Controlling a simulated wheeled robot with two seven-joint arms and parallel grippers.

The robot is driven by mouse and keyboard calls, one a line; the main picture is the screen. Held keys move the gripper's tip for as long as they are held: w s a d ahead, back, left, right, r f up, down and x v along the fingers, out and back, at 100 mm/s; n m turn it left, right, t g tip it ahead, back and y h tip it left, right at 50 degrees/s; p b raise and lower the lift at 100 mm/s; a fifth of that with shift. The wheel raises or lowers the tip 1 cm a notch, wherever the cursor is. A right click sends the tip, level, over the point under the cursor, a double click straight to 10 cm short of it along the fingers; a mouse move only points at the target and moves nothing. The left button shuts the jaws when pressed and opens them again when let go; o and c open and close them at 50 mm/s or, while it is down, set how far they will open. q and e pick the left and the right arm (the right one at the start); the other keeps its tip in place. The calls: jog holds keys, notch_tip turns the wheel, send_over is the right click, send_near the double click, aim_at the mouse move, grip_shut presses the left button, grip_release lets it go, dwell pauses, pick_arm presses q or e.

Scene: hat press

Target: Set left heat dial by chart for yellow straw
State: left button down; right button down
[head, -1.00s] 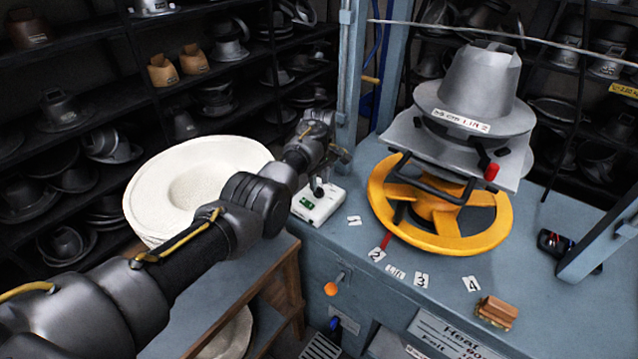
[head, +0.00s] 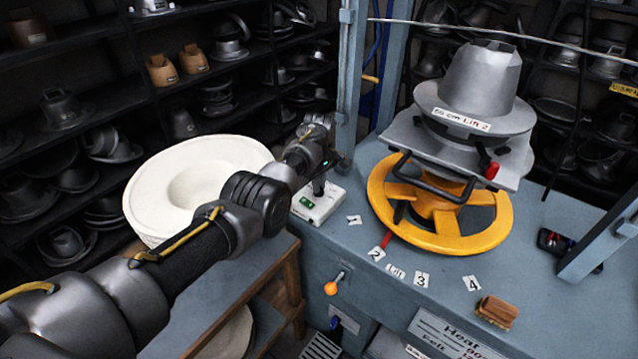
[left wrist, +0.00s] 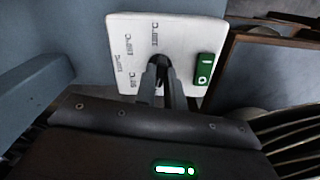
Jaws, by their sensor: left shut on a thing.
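My left gripper (head: 318,187) points down onto the box and is shut on the dial. The gripper shows from above in the left wrist view (left wrist: 160,84). A white chart (head: 455,333) headed "Heat" is partly cut off at the bottom. My right gripper is out of view.
A yellow handwheel (head: 440,236) under a grey metal hat block (head: 480,78) stands right of the box. Cream hats (head: 160,190) are stacked on the left. A brush (head: 496,311) and number cards (head: 422,279) lie on the table. An orange-knobbed lever (head: 331,288) projects in front.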

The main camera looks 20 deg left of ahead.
pick_arm(q)
jog(key=shift+m, duration=0.3)
jog(key=m+p, duration=0.1)
jog(key=m, duration=0.2)
jog(key=shift+r+m, duration=0.1)
jog(key=shift+m, duration=0.2)
jog(key=m, duration=0.4)
jog(key=shift+m+p, duration=0.3)
jog(key=shift+p, duration=0.1)
jog(key=m, duration=0.3)
jog(key=shift+m, duration=0.3)
jog(key=shift+w+m, duration=0.1)
jog(key=shift+m, duration=1.5)
jog(key=c, duration=1.5)
grip_release()
